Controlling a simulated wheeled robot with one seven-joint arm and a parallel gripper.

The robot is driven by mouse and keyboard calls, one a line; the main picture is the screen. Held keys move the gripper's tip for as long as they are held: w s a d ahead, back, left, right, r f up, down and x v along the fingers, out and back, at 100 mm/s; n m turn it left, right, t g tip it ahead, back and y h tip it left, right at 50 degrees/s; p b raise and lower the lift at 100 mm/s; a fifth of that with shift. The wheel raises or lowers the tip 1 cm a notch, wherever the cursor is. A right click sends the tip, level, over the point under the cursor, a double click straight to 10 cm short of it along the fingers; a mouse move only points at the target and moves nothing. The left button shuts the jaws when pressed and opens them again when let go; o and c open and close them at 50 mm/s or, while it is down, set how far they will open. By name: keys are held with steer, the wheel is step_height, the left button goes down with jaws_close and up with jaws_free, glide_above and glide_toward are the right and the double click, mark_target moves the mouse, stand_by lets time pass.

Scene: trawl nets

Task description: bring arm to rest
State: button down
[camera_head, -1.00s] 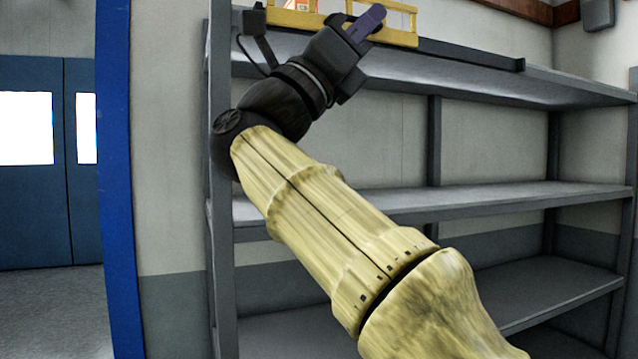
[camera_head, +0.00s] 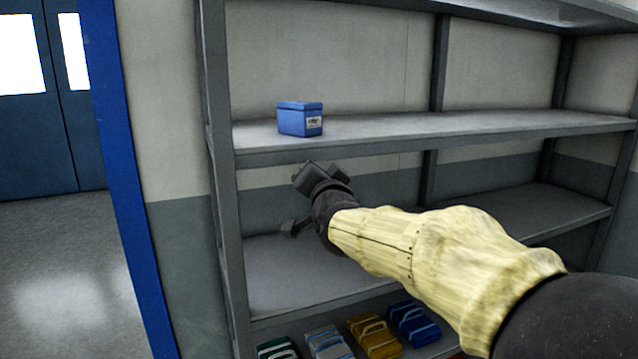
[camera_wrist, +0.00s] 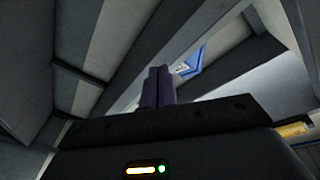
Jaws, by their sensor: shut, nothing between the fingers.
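My arm reaches from the lower right toward the left part of the grey shelf unit in the head view. Its dark wrist (camera_head: 325,190) is in front of the gap below the middle shelf, pointing away from the camera. The fingers are hidden there. In the wrist view my gripper (camera_wrist: 158,72) shows two purple fingers pressed together with nothing between them. The gripper is below and apart from the blue box (camera_head: 300,120) on the middle shelf.
The grey shelf unit (camera_head: 219,150) has a bare lower shelf (camera_head: 275,285). Several coloured packs, including a yellow one (camera_head: 374,335) and a blue one (camera_head: 413,324), lie at the bottom. A blue post (camera_head: 125,170) and open floor (camera_head: 60,270) are on the left.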

steer(key=s+d+f+n+g+h+p, duration=0.15)
steer(key=s+d+f+g, duration=0.3)
steer(key=f, duration=0.75)
steer(key=s+d+f+n+g+h, duration=0.15)
steer(key=s+d+f+g, duration=0.3)
steer(key=f, duration=0.65)
steer(key=s+d+f+n+g, duration=0.1)
steer(key=s+d+f+g, duration=0.2)
steer(key=s+f, duration=0.3)
steer(key=s+d+f+n+g, duration=0.1)
steer(key=s+d+f+g, duration=0.2)
steer(key=s, duration=0.9)
step_height(320, 180, down, 3)
steer(key=shift+d+f+n+g+h+p, duration=0.2)
steer(key=shift+d+n+g+h+p, duration=0.15)
steer(key=shift+n+g+p, duration=0.1)
